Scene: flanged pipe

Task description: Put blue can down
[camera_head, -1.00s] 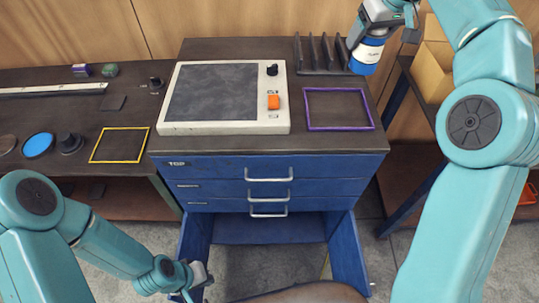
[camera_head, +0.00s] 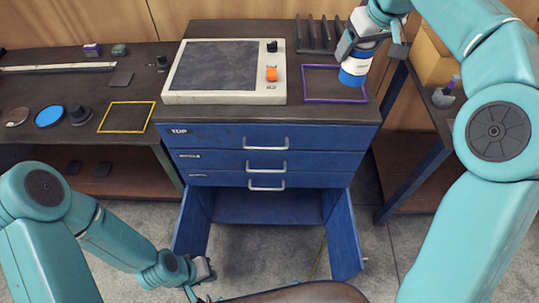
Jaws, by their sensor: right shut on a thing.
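The blue can (camera_head: 354,71), blue with a white band, is upright at the right part of the cabinet top. My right gripper (camera_head: 359,48) is shut on it from above. The can overlaps the right side of the purple square outline (camera_head: 321,66) in the picture. I cannot tell whether its base touches the top. My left gripper (camera_head: 203,270) is low at the lower left, in front of the blue cabinet (camera_head: 268,150) and away from the can. Its fingers are too small to tell whether they are open.
A white-framed panel (camera_head: 278,97) with an orange button (camera_head: 271,74) lies left of the purple outline. A dark rack (camera_head: 317,38) stands behind it. The left bench has a yellow outline (camera_head: 127,117) and a blue disc (camera_head: 49,116). A cardboard box (camera_head: 433,59) stands at right.

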